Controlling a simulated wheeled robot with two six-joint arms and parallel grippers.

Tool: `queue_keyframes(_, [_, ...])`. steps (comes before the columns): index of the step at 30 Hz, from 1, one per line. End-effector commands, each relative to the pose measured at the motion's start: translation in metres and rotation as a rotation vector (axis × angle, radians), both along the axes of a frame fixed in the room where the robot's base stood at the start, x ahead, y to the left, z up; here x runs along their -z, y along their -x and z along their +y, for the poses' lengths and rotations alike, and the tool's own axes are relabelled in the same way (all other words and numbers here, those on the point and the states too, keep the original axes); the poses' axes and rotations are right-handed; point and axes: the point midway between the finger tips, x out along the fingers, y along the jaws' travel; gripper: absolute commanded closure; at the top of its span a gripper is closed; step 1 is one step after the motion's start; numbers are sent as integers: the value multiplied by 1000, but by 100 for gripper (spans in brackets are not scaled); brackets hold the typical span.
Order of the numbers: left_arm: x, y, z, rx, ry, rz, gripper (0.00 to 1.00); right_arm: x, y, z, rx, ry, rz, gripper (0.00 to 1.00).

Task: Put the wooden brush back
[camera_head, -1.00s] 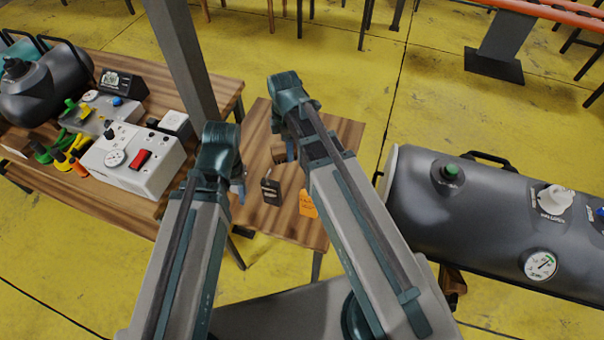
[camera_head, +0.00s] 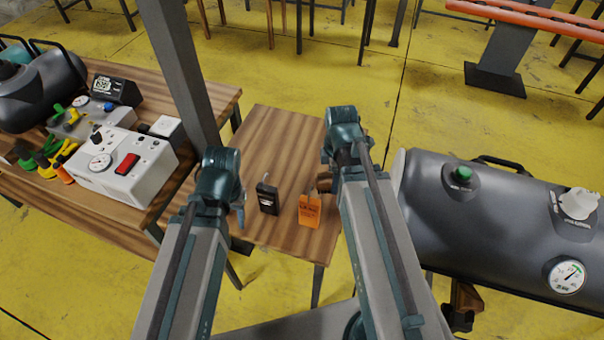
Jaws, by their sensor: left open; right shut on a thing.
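My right gripper (camera_head: 328,162) is over the right edge of the small wooden table (camera_head: 285,135), mostly hidden behind its own wrist. It is shut on a brown wooden piece, the wooden brush (camera_head: 323,184), of which only a small part shows to the left of the wrist. I cannot tell whether the brush touches the table. My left gripper (camera_head: 238,215) is open and empty at the table's left edge, its fingers partly hidden by its wrist.
A black handheld device (camera_head: 267,199) and an orange tag (camera_head: 309,210) stand on the small table. A workbench (camera_head: 95,215) with control boxes is at left, beside a grey post (camera_head: 180,75). A dark tank (camera_head: 500,225) is at right. The small table's far part is clear.

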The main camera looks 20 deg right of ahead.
Motion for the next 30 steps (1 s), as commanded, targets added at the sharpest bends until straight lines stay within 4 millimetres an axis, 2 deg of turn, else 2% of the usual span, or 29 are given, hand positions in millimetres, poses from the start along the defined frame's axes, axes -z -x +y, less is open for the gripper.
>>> queue_keyframes(1, [3, 0, 0, 0, 0, 0, 50, 3, -16, 9, -4, 0, 0, 83])
queue_keyframes(3, [4, 0, 0, 0, 0, 0, 50, 4, -29, 21, -4, 0, 0, 83])
queue_keyframes(10, [8, 0, 0, 0, 0, 0, 50, 8, -64, 50, -1, 0, 0, 83])
queue_keyframes(14, [9, 0, 0, 0, 0, 0, 50, 9, -72, 58, 0, 0, 0, 83])
queue_keyframes(22, [9, 0, 0, 0, 0, 0, 50, 9, -76, 62, 1, 0, 0, 83])
queue_keyframes(26, [11, 0, 0, 0, 0, 0, 50, 11, -87, 71, -2, 0, 0, 83])
queue_keyframes(30, [36, 0, 0, 0, 0, 0, 50, 36, -83, 69, 0, 0, 0, 83])
